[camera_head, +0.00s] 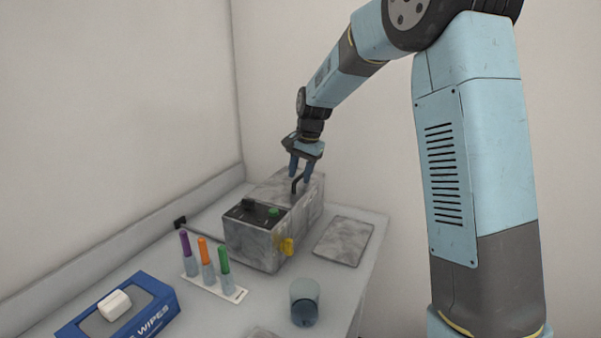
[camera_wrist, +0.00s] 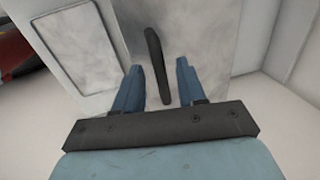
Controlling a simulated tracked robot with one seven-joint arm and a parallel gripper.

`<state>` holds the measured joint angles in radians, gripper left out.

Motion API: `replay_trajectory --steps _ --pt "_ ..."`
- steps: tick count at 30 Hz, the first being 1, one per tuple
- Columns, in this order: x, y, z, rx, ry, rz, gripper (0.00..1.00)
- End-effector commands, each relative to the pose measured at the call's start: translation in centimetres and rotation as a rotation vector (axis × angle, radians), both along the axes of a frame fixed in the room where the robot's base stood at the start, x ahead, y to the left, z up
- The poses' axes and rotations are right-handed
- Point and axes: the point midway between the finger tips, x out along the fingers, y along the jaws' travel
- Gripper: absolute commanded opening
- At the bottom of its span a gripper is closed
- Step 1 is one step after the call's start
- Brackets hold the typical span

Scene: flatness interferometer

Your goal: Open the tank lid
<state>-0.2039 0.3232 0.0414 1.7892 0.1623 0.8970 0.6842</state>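The tank (camera_head: 256,240) is a grey marbled box on the bench, with a dark control panel on its front top. Its lid (camera_head: 268,187) lies flat over the rear part and carries a black bar handle (camera_head: 297,184). My gripper (camera_head: 300,178) is over the lid, fingers pointing down at the handle. In the wrist view the handle (camera_wrist: 157,62) runs between the two blue fingers (camera_wrist: 157,80). There is a visible gap on both sides, so the gripper is open and not touching it there.
A rack with purple, orange and green-capped tubes (camera_head: 206,262) stands left of the tank. A blue wipes box (camera_head: 150,292) and a glass beaker (camera_head: 304,301) are nearer the front. A flat marbled plate (camera_head: 343,241) lies right of the tank. A yellow tap (camera_head: 286,247) sticks out from the tank.

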Motion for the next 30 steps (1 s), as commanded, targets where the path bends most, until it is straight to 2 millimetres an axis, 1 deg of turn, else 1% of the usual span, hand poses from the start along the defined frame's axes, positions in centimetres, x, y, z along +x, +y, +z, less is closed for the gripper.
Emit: replay_trajectory --steps 2,14,30 --pt "0.00 0.00 0.01 0.000 0.000 0.000 0.38" --pt "0.01 -0.01 0.03 0.000 0.000 0.000 0.00" --pt "0.05 -0.11 0.07 -0.002 0.001 -0.002 0.00"
